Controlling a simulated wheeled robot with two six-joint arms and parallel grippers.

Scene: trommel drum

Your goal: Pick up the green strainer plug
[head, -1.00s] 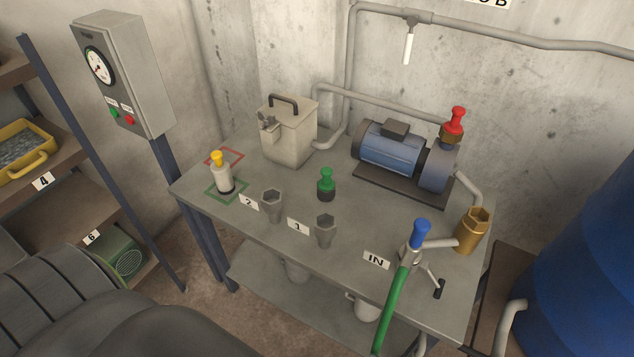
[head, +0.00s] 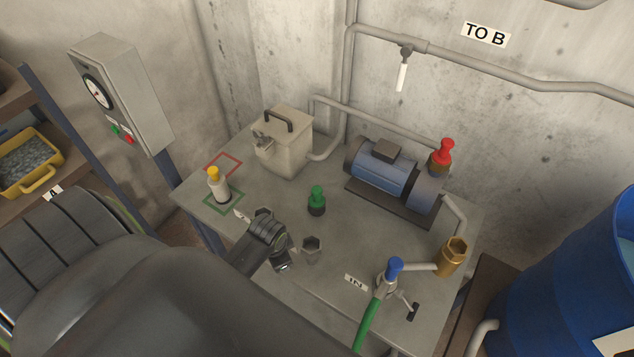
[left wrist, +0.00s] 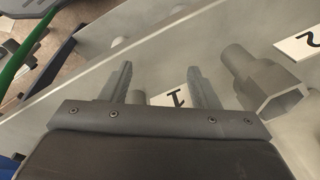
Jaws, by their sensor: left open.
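The green strainer plug (head: 317,203) stands upright on the grey bench, with a green knob and a dark lower body. My left gripper (head: 284,266) is over the bench's front part, nearer the camera than the plug and apart from it. In the left wrist view its two fingers (left wrist: 160,70) are spread with nothing held between them. The plug does not show in the left wrist view. My right gripper is not in view.
Hex sockets stand on the bench, one (head: 311,248) right of my gripper and one (left wrist: 282,98) beside label 2. A yellow-topped bottle (head: 217,187), grey box (head: 283,145), blue pump (head: 382,173) and blue-handled valve (head: 394,270) surround the plug. Bench around the plug is clear.

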